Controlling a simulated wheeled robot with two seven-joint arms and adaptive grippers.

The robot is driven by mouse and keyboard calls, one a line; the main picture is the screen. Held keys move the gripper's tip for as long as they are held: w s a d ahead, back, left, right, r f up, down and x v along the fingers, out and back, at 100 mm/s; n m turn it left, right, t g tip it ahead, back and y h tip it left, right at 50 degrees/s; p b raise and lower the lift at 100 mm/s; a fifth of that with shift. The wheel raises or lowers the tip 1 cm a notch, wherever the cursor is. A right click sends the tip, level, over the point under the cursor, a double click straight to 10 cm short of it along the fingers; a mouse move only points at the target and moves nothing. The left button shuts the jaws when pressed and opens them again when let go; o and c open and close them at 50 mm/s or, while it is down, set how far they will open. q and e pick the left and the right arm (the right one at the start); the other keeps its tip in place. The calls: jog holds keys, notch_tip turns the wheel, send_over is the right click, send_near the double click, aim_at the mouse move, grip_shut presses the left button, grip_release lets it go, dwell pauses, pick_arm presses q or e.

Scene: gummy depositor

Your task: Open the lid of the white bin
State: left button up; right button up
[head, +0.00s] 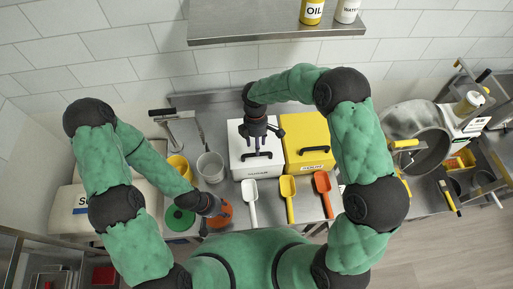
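The white bin (242,168) stands on the counter in the middle, and its lid looks closed. A dark handle (262,156) shows on its front part. My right gripper (258,146) reaches down from above and is right over the lid, near this handle. I cannot tell whether it touches the handle or how its fingers are set. My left gripper (223,209) is low at the left, beside or over a round orange item, left of the white scoop. Its fingers are too small to read.
A yellow bin (305,130) with a black handle stands against the white bin's right side. White (250,200), yellow (288,198) and orange (323,191) scoops lie in front. A grey cup (210,167) stands left. A shelf (250,25) hangs above. A steel drum (418,130) stands right.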

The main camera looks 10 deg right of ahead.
jog(key=shift+s+f, duration=0.2)
jog(key=shift+f, duration=0.7)
jog(key=shift+s+f, duration=0.15)
jog(key=shift+f, duration=0.7)
grip_shut()
